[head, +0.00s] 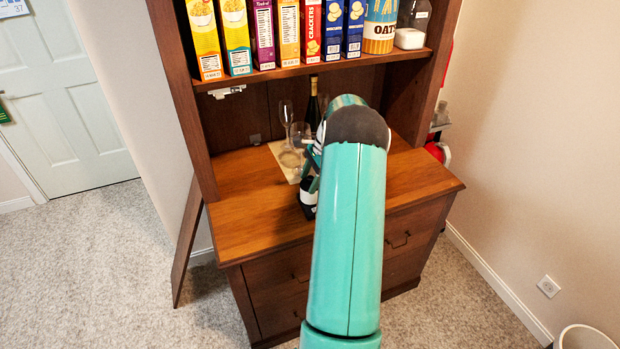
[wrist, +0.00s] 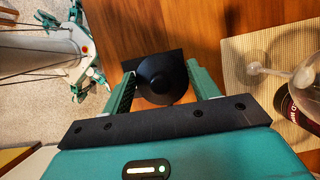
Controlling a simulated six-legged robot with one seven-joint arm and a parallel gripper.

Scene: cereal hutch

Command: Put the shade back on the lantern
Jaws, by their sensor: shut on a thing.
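In the wrist view, a round black cone-topped shade (wrist: 162,80) lies between the two teal fingers of my gripper (wrist: 160,84), which is shut on it. Behind the shade, the corners of a square black base (wrist: 176,57) show, apparently the lantern's. In the head view, the lantern (head: 309,197) stands on the counter, with a pale middle and a dark base. My gripper (head: 312,178) is right above it, partly hidden by my arm. I cannot tell whether the shade touches the lantern.
A woven mat (head: 281,152) with stemmed glasses (head: 286,115) and a dark bottle (head: 313,105) is behind the lantern. The mat (wrist: 236,72) is right in the wrist view. A shelf of boxes (head: 290,35) hangs above. The counter (head: 245,205) is clear at left.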

